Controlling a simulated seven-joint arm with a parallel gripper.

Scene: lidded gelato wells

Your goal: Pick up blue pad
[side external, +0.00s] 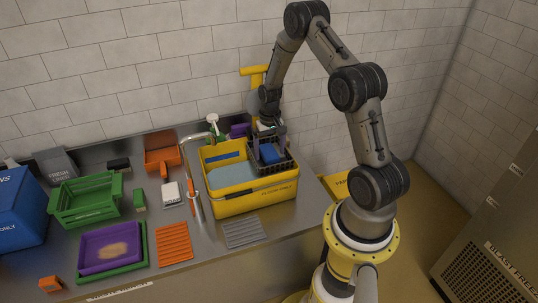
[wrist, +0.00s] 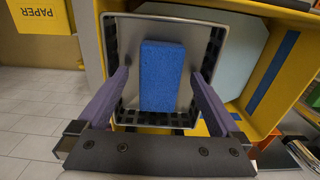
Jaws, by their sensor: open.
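The blue pad (side external: 270,154) lies in a dark basket (side external: 285,168) set in the right part of a yellow bucket (side external: 228,206). In the wrist view the blue pad (wrist: 167,76) is a textured block on the light floor of the basket (wrist: 214,48), near its middle. My gripper (wrist: 162,82) is open, with one purple-padded finger on each side of the pad and visible gaps between. In the side view my gripper (side external: 268,144) is at the basket from above. Whether the fingertips are below the basket rim is hard to tell.
The yellow bucket also holds light blue liquid (side external: 232,174). A tap (side external: 196,150) and spray bottle (side external: 213,124) stand left of it. Green crate (side external: 86,218), purple tray (side external: 109,231), orange mat (side external: 174,244) and grey mat (side external: 243,232) lie on the steel counter.

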